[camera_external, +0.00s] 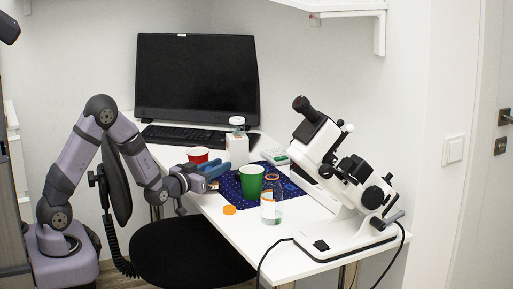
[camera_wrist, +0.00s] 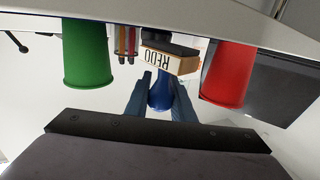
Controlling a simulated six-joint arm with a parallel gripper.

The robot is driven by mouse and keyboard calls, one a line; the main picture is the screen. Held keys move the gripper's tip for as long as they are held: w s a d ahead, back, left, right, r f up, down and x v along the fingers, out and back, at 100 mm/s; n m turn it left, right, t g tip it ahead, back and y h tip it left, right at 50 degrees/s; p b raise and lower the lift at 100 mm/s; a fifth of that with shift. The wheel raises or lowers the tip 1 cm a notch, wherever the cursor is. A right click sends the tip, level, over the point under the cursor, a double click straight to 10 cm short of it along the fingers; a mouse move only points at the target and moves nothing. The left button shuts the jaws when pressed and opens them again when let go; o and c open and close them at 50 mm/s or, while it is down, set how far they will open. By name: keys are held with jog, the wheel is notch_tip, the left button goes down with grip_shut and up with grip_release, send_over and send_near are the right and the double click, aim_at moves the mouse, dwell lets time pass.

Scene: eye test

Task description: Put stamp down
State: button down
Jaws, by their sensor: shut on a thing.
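The stamp (camera_wrist: 169,61) has a light wooden block marked REDO, which reads upside down in the wrist view, a dark base and a blue handle. My gripper (camera_wrist: 160,88) has its two blue fingers on either side of the handle and is shut on it. In the external view my gripper (camera_external: 212,176) is at the left edge of the white table, between the red cup and the green cup. The stamp is small and mostly hidden there. I cannot tell whether its base touches the table.
A green cup (camera_external: 251,184) stands right of my gripper, a red cup (camera_external: 198,155) behind it. A white bottle (camera_external: 237,148), an orange cap (camera_external: 229,210), a clear jar (camera_external: 271,209) and a microscope (camera_external: 345,170) are nearby. A dark blue mat (camera_external: 231,190) lies on the table (camera_external: 250,236), whose front is clear.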

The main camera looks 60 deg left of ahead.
jog(key=shift+f+b, duration=0.55)
jog(key=c, duration=1.5)
grip_release()
jog(key=shift+r, duration=0.2)
jog(key=shift+r+p, duration=0.55)
jog(key=shift+p, duration=0.2)
jog(key=shift+b+v, duration=0.4)
jog(key=shift+v, duration=3.4)
jog(key=shift+f, duration=0.1)
